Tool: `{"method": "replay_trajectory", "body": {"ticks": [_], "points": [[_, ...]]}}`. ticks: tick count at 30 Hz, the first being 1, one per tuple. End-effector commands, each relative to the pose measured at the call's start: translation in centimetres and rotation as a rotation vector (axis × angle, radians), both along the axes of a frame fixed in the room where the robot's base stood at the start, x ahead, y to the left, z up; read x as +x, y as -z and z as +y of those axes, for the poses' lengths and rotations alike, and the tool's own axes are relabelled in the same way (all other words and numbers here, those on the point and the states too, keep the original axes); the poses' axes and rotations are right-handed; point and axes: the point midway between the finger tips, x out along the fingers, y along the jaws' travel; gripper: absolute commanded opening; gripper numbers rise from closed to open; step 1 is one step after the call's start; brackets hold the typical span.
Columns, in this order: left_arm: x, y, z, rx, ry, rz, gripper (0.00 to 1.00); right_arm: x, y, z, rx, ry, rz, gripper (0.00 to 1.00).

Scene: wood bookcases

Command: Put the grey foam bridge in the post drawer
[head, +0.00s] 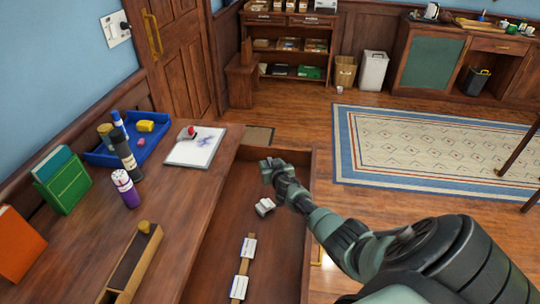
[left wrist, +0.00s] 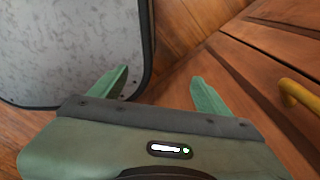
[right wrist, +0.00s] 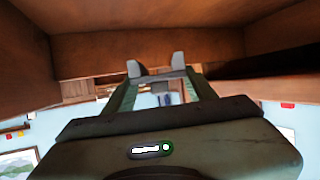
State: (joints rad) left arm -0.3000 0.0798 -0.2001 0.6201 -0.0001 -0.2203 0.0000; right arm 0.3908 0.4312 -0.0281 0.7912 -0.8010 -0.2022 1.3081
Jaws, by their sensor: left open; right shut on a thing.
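The long wooden drawer (head: 282,245) stands pulled out in the head view. My right gripper (head: 268,170) is over its far end. In the right wrist view my right gripper (right wrist: 157,78) is shut on a grey U-shaped piece, the grey foam bridge (right wrist: 178,63), held across its green fingertips with two legs pointing away. In the head view the bridge is too small to tell from the gripper. My left gripper (left wrist: 160,92) is open and empty in the left wrist view, and is not in the head view.
A small pale thing (head: 265,206) and a wooden strip with white labels (head: 249,248) lie in the drawer. The desk top (head: 185,200) on the left carries a notepad (head: 196,146), blue tray (head: 147,152) and bottles. A brass handle (left wrist: 300,94) is near my left gripper.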

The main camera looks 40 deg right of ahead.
Motion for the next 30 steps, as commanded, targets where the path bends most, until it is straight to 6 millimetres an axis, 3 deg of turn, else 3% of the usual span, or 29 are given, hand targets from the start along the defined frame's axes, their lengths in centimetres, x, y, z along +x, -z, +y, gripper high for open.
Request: {"method": "replay_trajectory", "body": {"ticks": [12,30], "points": [[0.0,4.5,0.0,0.000,0.000,-0.001,0.77,0.0,5.3,0.0,0.000,0.001,-0.001,0.18],[0.1,5.3,0.0,0.000,0.000,-0.001,0.77,0.0,6.2,0.0,0.000,0.001,-0.001,0.18]]}}
